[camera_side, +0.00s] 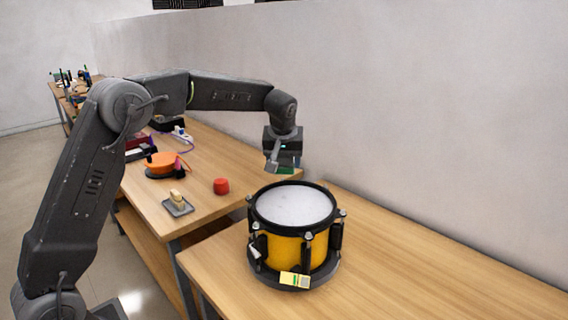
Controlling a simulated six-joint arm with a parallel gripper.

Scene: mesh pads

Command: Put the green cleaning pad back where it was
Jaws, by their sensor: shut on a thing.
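The green cleaning pad (286,170) is a small flat green piece just under my gripper (281,165). Most of the pad is hidden by the fingers. I cannot tell whether it touches the table or hangs above it.
A yellow drum (288,248) with a white head stands on the near table, a yellow pad (295,280) at its front foot. The near table's right side is clear.

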